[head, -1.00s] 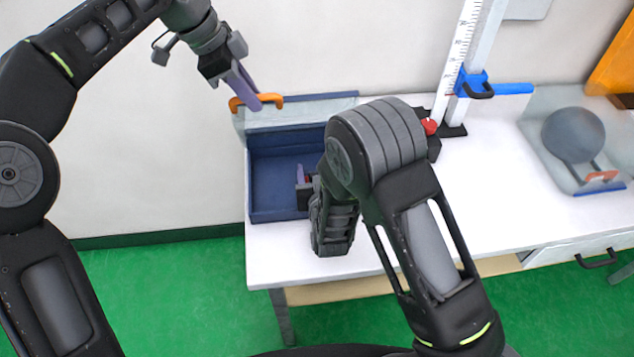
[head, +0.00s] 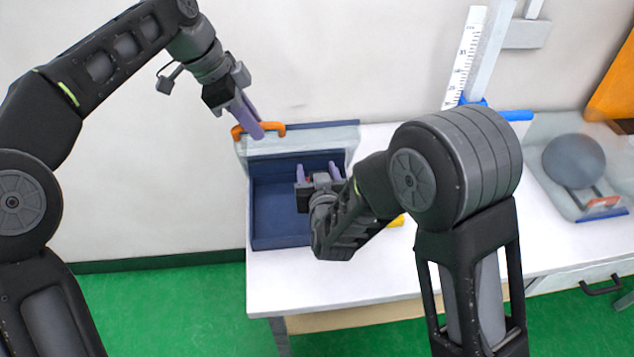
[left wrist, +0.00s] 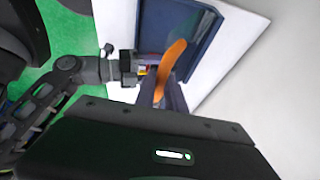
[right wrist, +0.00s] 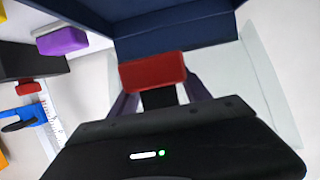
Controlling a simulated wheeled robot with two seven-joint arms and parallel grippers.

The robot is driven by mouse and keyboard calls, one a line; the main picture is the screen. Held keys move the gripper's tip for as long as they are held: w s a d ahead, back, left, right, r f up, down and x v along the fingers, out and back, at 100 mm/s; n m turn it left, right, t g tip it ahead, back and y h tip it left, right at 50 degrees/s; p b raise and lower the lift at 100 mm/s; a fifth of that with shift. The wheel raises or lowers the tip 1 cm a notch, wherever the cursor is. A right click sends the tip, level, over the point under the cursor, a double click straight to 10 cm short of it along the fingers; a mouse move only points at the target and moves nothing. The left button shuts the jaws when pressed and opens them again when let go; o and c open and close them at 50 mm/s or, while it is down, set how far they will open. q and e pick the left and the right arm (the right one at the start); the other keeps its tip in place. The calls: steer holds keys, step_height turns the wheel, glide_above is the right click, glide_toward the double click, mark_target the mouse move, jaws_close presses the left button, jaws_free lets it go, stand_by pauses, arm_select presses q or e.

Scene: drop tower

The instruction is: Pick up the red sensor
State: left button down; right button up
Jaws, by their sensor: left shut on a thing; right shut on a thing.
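The red sensor (right wrist: 152,72), a red block with a black part below it, sits between the fingers of my right gripper (right wrist: 160,98) in the right wrist view. My right gripper (head: 319,172) is shut on it, over the open blue box (head: 272,208). In the head view the sensor is mostly hidden by my gripper; I cannot tell its height above the box floor. My left gripper (head: 250,120) is shut on the orange handle (head: 242,131) of the raised lid (head: 305,138), which also shows in the left wrist view (left wrist: 172,62).
A ruler stand (head: 463,65) with a blue slider stands at the back right of the white table (head: 380,285). A grey ball (head: 573,161) sits in a clear tray further right. A yellow thing (head: 397,221) is partly hidden by my right arm.

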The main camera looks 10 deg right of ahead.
arm_select(q)
steer(key=shift+f, duration=0.15)
arm_select(e)
steer(key=shift+r, duration=0.15)
stand_by(0.4)
arm_select(q)
steer(key=shift+t, duration=0.3)
steer(key=shift+s+f, duration=0.85)
steer(key=shift+s, duration=0.35)
steer(key=shift+s+f, duration=0.85)
steer(key=shift+s, duration=0.3)
arm_select(e)
steer(key=shift+w, duration=0.1)
